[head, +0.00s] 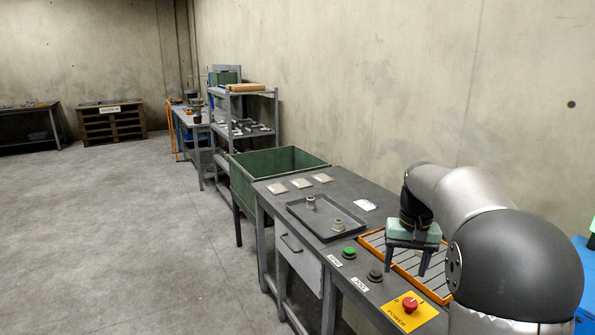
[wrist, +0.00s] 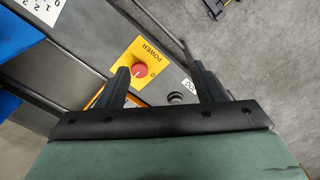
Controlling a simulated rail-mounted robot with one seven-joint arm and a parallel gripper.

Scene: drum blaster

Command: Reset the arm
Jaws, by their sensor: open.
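My arm reaches in from the right in the head view. My gripper (head: 407,260) hangs fingers down above the orange-framed slatted grate (head: 438,284) at the right part of the workbench. Its two dark fingers are apart with nothing between them. In the wrist view my gripper (wrist: 165,85) also shows open, with the red power knob (wrist: 139,70) on its yellow plate seen beyond the fingers. In the head view the power plate (head: 399,317) lies at the bench's front right corner. The exact gap between fingertips and grate is hard to tell.
A dark tray (head: 316,228) holds two small tan parts. A green button (head: 349,253) and a dark button (head: 375,275) sit near the front edge. A green bin (head: 270,172) stands beyond the bench. Small packets lie behind the tray. The floor at left is clear.

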